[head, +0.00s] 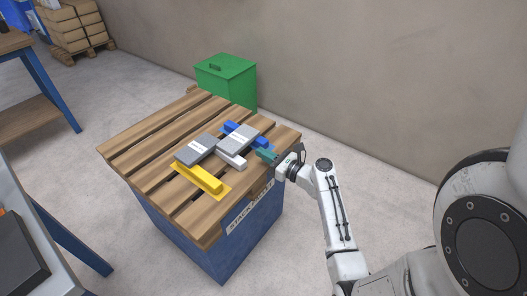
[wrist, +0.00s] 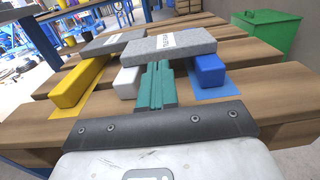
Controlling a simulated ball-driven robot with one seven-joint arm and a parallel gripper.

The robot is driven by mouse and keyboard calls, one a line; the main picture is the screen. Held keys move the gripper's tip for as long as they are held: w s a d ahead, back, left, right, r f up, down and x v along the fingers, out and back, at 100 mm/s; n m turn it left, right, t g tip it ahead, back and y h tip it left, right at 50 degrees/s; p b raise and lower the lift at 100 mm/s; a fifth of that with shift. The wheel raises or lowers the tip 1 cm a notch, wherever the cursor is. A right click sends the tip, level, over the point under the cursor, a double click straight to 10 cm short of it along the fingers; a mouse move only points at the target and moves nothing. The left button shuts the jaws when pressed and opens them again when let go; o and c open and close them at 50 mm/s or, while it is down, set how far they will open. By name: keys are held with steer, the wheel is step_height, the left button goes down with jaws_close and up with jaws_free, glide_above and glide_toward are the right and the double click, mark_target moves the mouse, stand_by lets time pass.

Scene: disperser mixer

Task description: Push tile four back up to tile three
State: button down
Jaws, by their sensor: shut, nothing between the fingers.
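Tile four (head: 240,135), a grey slab with a white label, lies at the near right of the slatted table; it is in the wrist view (wrist: 190,46) just ahead of my fingers. Its near part spans between a white bar (head: 231,160) and a blue bar (wrist: 210,76). Tile three (head: 196,150), a matching grey slab, lies beyond it on the left, also in the wrist view (wrist: 108,42), partly hidden by tile four. My gripper (head: 262,154) has teal fingers, shut and empty, their tips at tile four's near edge. I cannot tell whether they touch it.
The wooden slats (head: 150,135) are bare at the far left. A green bin (head: 228,80) stands behind the table.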

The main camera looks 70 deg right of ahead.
steer(key=shift+s+a+f, duration=0.15)
steer(key=shift+s+f, duration=0.05)
steer(key=shift+s, duration=0.15)
steer(key=p+v, duration=0.1)
steer(key=v, duration=0.7)
steer(key=shift+s, duration=0.1)
